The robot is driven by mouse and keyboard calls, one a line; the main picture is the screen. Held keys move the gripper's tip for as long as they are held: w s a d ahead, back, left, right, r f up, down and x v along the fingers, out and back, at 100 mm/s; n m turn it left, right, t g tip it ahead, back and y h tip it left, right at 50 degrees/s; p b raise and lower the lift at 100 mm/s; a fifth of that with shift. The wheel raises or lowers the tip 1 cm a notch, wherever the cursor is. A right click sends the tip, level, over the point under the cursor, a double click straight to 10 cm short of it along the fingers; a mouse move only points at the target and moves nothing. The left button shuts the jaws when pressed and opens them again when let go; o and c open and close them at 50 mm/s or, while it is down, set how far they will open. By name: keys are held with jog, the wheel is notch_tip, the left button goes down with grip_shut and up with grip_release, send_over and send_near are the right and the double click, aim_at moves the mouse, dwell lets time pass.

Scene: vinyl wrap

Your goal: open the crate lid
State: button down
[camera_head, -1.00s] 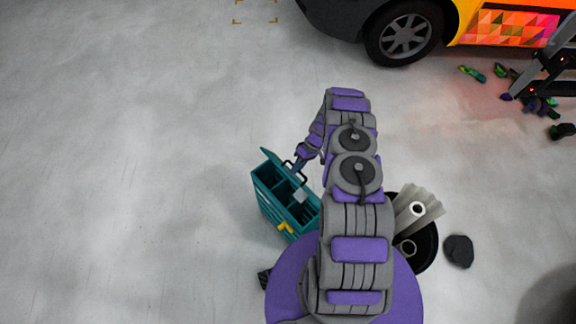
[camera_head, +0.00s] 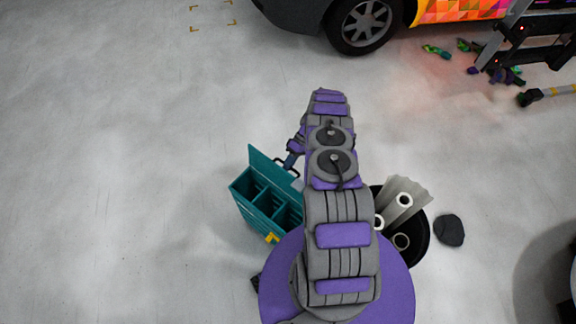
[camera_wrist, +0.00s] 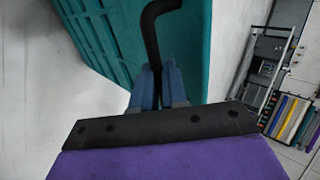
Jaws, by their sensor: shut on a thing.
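The teal crate (camera_head: 252,214) stands on the floor left of my arm, its inside compartments showing. Its teal lid (camera_head: 268,171) is raised, hinged up along the far side of the crate. My gripper (camera_head: 290,160) is at the lid's upper side, by the dark handle (camera_head: 287,170). In the wrist view my gripper (camera_wrist: 158,72) is shut on the black handle (camera_wrist: 152,38), with the teal lid (camera_wrist: 188,45) behind it. A yellow latch (camera_head: 272,238) is on the crate's near side.
A black bin (camera_head: 419,240) with white rolls stands right of my arm, beside a dark lump (camera_head: 449,230). A vehicle (camera_head: 310,18) is at the back, with scraps (camera_head: 437,51) and a dark ladder-like frame (camera_head: 525,45) at right. The floor at left is clear.

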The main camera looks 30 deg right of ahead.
jog(key=shift+a+f+y+b, duration=0.1)
jog(key=shift+f+y+b, duration=0.2)
jog(key=shift+y, duration=0.1)
jog(key=shift+w, duration=0.1)
jog(key=c, duration=1.2)
grip_release()
jog(key=shift+w, duration=0.1)
jog(key=shift+o, duration=0.2)
jog(key=shift+r, duration=0.1)
jog(key=shift+d, duration=0.2)
jog(key=b+v, duration=0.7)
jog(key=v, duration=0.4)
jog(key=shift+w+d+r+b, duration=0.2)
jog(key=shift+w+d+b, duration=0.05)
jog(key=shift+w+b, duration=0.1)
